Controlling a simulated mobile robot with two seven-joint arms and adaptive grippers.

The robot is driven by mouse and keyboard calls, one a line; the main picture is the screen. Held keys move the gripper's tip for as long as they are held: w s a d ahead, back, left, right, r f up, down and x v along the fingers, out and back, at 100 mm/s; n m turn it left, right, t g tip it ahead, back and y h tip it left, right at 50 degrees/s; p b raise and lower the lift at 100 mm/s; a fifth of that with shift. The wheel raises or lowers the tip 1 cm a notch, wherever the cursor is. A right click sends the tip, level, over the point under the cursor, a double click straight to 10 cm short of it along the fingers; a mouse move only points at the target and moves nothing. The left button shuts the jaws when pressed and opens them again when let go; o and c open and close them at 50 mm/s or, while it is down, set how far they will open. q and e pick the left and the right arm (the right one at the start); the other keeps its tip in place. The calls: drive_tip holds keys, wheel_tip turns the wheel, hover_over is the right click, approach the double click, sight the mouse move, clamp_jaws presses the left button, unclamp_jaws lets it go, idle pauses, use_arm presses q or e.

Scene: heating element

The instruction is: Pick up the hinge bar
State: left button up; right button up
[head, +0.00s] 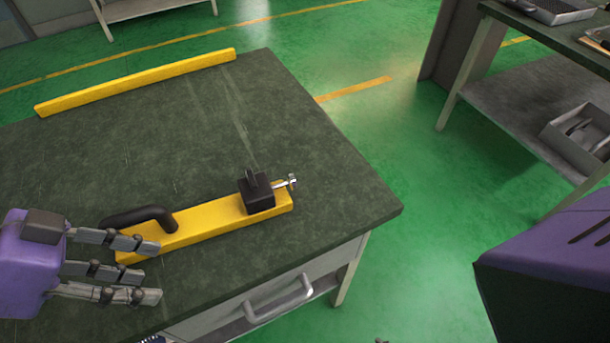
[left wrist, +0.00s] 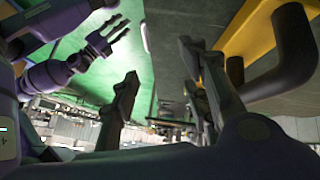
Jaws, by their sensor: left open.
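The hinge bar (head: 215,228) is a yellow bar lying on the dark table, with a curved black handle (head: 140,215) at its left end and a black block with a metal bolt (head: 257,192) at its right end. My left gripper (head: 155,272) is open and empty at the bar's left end, its fingers pointing right, beside and below the handle in the picture. In the left wrist view, the black handle (left wrist: 292,55) is right of the open fingers (left wrist: 158,65). My right gripper (left wrist: 108,38) shows small in the left wrist view, fingers spread and empty.
A plain yellow strip (head: 140,80) runs along the table's far edge. The table (head: 200,140) is bare between strip and bar. A drawer handle (head: 280,298) sticks out at the front. A shelf with a grey bin (head: 575,140) stands at the right across green floor.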

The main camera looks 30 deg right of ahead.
sight(115, 218)
use_arm(q)
drive_tip(key=w+a+r+m+t+y, duration=0.3)
drive_tip(key=w+a+r+m, duration=0.15)
drive_tip(key=w+r, duration=0.45)
drive_tip(key=x, duration=1.1)
drive_tip(key=shift+w+a+f, duration=0.15)
drive_tip(key=shift+w+a, duration=0.2)
drive_tip(key=shift+a, duration=0.05)
clamp_jaws()
